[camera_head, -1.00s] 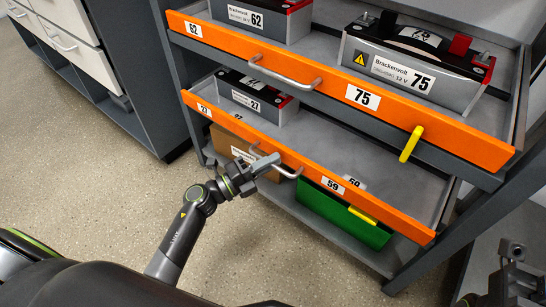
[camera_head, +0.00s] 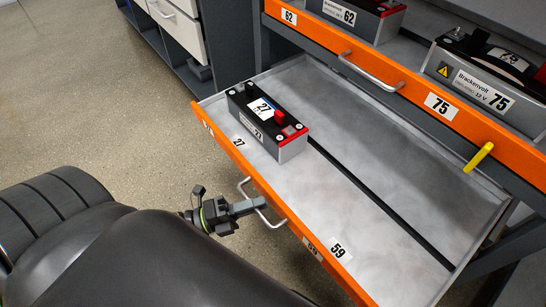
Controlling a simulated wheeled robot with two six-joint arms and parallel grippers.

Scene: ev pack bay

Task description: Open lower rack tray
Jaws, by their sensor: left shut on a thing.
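The lower rack tray (camera_head: 385,195) is pulled well out of the rack, with an orange front (camera_head: 275,205) marked 27 and 59. Its metal bar handle (camera_head: 262,214) is at the middle of that front. My left gripper (camera_head: 250,206) is shut on the handle. A battery marked 27 (camera_head: 266,117) stands upright on the tray's left part. The part of the tray marked 59 (camera_head: 338,251) is bare. My right gripper is not in view.
The upper tray (camera_head: 375,75) sits above and behind, with batteries 62 (camera_head: 352,18) and 75 (camera_head: 485,78) and a yellow clip (camera_head: 479,157) on its front. A cabinet with pale drawers (camera_head: 178,25) stands at the back left. Floor (camera_head: 100,110) is clear left of the tray.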

